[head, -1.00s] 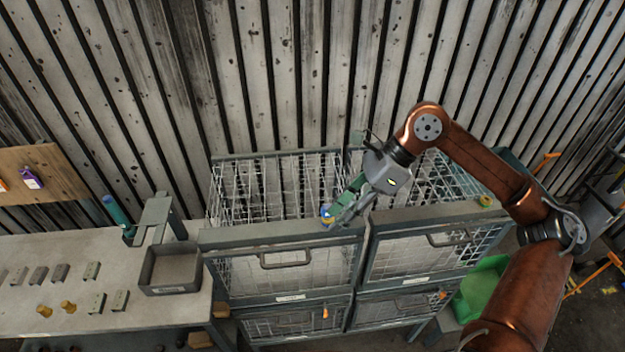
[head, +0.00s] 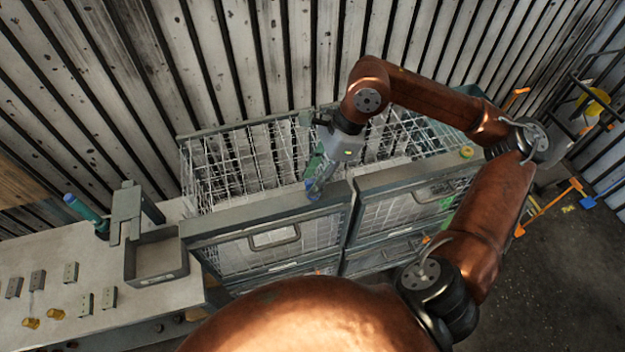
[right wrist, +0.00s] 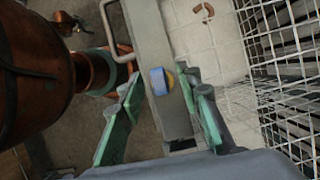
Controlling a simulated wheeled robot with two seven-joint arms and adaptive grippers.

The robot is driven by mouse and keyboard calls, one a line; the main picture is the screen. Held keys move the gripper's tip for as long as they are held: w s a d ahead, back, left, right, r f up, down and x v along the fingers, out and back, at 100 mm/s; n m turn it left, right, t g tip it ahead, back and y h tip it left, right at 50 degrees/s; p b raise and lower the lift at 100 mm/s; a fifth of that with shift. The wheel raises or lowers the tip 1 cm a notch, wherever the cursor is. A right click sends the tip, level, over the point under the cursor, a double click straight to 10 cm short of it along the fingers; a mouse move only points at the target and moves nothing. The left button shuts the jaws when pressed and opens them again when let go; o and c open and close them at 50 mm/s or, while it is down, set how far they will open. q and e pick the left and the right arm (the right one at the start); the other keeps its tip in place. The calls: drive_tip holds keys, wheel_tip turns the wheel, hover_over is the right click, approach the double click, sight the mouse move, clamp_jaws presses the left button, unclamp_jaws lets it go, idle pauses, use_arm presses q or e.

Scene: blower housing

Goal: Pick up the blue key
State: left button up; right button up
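In the head view, blue shows at my right gripper's tip (head: 313,190), but the key is mostly covered there. My right gripper (right wrist: 163,84) is open, with one green-edged finger on each side of the key. I cannot tell whether either finger touches it. My left gripper is not in view.
Wire baskets with a grey rim (head: 262,216) stand against a slatted wall. On the left, a workbench (head: 60,262) carries an open grey bin (head: 157,262), a teal cylinder (head: 85,212) and small blocks.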

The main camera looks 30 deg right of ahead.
drive_tip(key=shift+a+f, duration=0.25)
drive_tip(key=shift+f, duration=0.25)
drive_tip(key=c, duration=0.5)
drive_tip(key=shift+c, duration=1.3)
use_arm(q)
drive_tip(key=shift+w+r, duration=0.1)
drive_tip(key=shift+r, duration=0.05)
use_arm(e)
clamp_jaws()
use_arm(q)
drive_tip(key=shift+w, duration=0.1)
